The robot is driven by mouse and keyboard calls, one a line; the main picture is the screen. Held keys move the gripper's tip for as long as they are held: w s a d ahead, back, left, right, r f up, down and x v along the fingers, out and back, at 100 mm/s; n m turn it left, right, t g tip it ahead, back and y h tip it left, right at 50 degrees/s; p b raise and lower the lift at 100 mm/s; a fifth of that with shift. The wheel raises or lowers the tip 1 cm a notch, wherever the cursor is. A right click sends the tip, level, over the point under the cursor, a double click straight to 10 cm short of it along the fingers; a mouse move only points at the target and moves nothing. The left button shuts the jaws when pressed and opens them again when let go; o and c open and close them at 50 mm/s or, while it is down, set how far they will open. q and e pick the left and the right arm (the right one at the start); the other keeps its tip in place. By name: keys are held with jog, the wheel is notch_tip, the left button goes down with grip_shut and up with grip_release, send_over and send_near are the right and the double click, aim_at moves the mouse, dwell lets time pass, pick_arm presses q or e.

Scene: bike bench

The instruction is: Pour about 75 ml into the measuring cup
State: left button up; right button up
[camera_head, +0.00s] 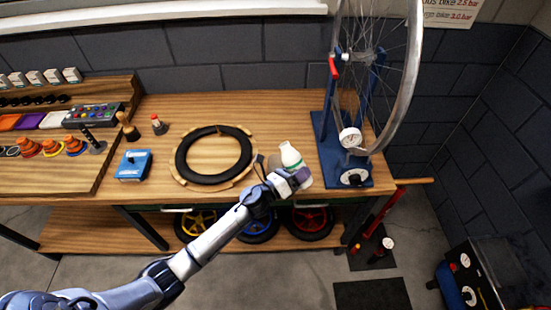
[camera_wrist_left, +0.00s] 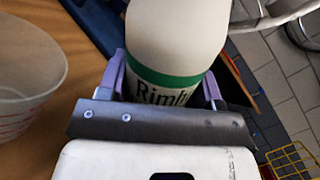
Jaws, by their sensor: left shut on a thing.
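A white bottle with a green band and printed label (camera_head: 290,155) is near the front edge of the bench, left of the wheel stand. My left gripper (camera_head: 290,179) is shut around it; in the left wrist view the bottle (camera_wrist_left: 178,35) sits between the two purple fingers. The bottle looks close to upright in the head view. The measuring cup (camera_wrist_left: 28,75), pale with red markings, stands on the wood at the left of the wrist view, apart from the bottle. My right gripper is not in view.
A tyre on a wooden ring (camera_head: 183,151) lies left of the bottle. A blue truing stand (camera_head: 325,140) with a wheel and gauge stands to the right. A blue box (camera_head: 134,164) and a parts shelf are at the left. The bench's front edge is close.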

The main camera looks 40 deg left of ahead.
pick_arm(q)
jog(key=shift+d+f+n+b, duration=0.25)
jog(key=shift+f+n+b, duration=0.5)
jog(key=shift+f, duration=0.3)
jog(key=shift+d+r+n+t+y, duration=0.1)
jog(key=shift+d+n+t+y, duration=0.25)
jog(key=shift+n, duration=0.4)
jog(key=shift+d+f+n+t+y, duration=0.15)
jog(key=shift+n+y, duration=0.1)
jog(key=shift+n, duration=0.4)
jog(key=shift+d+f+n+t+y, duration=0.1)
jog(key=shift+n+y, duration=0.1)
jog(key=shift+n, duration=0.45)
jog(key=shift+d+r+n+y+p, duration=0.15)
jog(key=shift+r+n+y+p, duration=0.15)
jog(key=shift+r+n+p, duration=0.5)
jog(key=shift+s+f+n, duration=0.1)
jog(key=shift+f+n, duration=0.05)
jog(key=shift+n, duration=0.25)
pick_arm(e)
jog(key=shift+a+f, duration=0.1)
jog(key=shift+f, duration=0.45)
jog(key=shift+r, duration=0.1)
